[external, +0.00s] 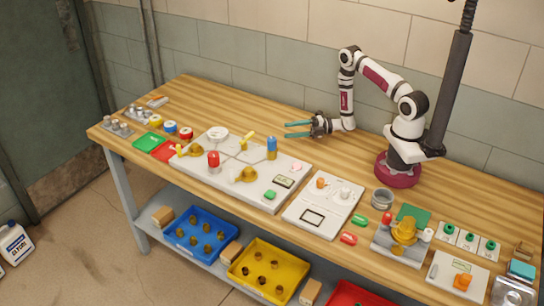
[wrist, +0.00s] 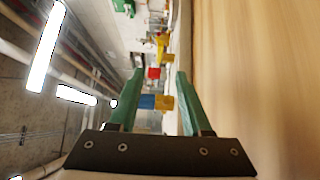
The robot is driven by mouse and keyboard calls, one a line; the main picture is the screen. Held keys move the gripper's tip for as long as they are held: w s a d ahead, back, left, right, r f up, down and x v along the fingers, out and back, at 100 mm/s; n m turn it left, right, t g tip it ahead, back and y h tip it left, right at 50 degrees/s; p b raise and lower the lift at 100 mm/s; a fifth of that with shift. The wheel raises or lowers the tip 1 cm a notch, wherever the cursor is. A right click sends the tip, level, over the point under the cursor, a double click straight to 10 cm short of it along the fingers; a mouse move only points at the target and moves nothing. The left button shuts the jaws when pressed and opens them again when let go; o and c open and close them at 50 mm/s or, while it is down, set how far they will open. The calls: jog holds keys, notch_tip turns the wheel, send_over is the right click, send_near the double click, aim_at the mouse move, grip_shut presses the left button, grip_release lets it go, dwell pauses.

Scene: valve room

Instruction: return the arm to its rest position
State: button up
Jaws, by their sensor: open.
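My gripper (external: 300,130) is open and empty, with green fingers pointing left above the back of the wooden bench. It also shows in the wrist view (wrist: 154,90), fingers apart. My arm rises from its maroon base at the right and bends over to the gripper. In the wrist view a blue and yellow thing (wrist: 155,102) and a red thing (wrist: 154,73) appear between the fingers, farther off. In the external view a blue cylinder (external: 271,149) stands on the white board in front of the gripper, apart from it.
The white board (external: 290,188) carries brass fittings, a red knob (external: 213,159) and a yellow-handled part (external: 246,140). A smaller white panel (external: 322,205) and a brass valve block (external: 403,230) stand further right. Bare wood (external: 230,108) lies along the back. Blue and yellow bins (external: 270,242) sit below.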

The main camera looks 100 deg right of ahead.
jog(key=w+a+r+n+g+y, duration=0.2)
jog(key=w+a+r+n+y, duration=0.2)
jog(key=a+r+n+y, duration=0.5)
jog(key=s+a+r+n+g+y, duration=0.25)
jog(key=a+r+n+g, duration=0.2)
jog(key=a+n, duration=0.3)
jog(key=s+a+r+n+g+y, duration=0.25)
jog(key=a+n+g, duration=0.25)
jog(key=a+n, duration=0.3)
jog(key=s+a+r+n+g+h, duration=0.3)
jog(key=s+a+n+g, duration=0.55)
jog(key=s+n, duration=0.35)
jog(key=s+d+f+n+t+h, duration=0.1)
jog(key=s+d+n+h, duration=0.3)
jog(key=s+n+h, duration=0.3)
jog(key=n+h, duration=0.1)
jog(key=n, duration=0.4)
jog(key=shift+s+t+h, duration=0.25)
jog(key=shift+t+h, duration=0.15)
